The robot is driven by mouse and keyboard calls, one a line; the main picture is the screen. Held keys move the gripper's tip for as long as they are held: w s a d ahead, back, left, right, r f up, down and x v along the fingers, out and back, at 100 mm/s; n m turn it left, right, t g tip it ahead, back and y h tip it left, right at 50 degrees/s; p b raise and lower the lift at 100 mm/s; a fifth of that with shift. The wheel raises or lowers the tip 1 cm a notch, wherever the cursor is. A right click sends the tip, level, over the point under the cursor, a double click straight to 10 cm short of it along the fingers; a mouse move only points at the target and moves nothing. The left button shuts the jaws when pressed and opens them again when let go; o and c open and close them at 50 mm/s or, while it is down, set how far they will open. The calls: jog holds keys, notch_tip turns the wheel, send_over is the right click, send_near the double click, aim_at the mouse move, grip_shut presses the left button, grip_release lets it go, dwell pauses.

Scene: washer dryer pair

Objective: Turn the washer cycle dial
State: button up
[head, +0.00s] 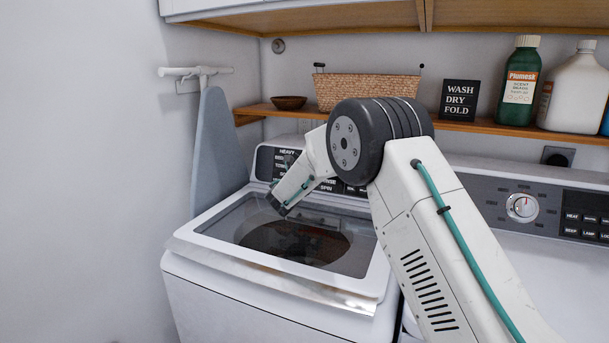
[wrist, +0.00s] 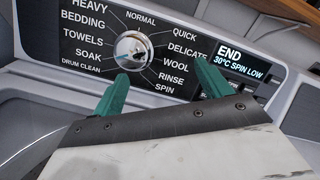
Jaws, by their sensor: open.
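The washer cycle dial (wrist: 131,50) is a round silver knob on the dark panel, ringed by cycle names from DRUM CLEAN through NORMAL to SPIN. My gripper (wrist: 161,69) is open, its two teal fingers pointing at the panel. The left fingertip is just below the dial, and the right one is to its right, near WOOL. The dial is not clearly between them, and I cannot tell whether either touches. In the head view the washer (head: 190,262) stands at the left with its glass-topped lid closed, and my arm hides the dial.
The washer display (wrist: 243,64) reads END, 30°C SPIN LOW. A second machine with its own dial (head: 522,207) stands at the right. A wooden shelf (head: 470,128) above holds a basket (head: 366,91), a sign and bottles. An ironing board (head: 214,150) leans at the left.

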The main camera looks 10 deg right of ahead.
jog(key=w+a+f+n, duration=0.1)
jog(key=w+a+f+n+t+y, duration=0.1)
jog(key=shift+w+a+f+n, duration=0.1)
jog(key=shift+a+f+n, duration=0.15)
jog(key=shift+f+n, duration=0.1)
jog(key=shift+w+f, duration=0.15)
jog(key=shift+w, duration=0.2)
jog(key=x, duration=0.7)
jog(key=shift+w, duration=0.1)
jog(key=c, duration=1)
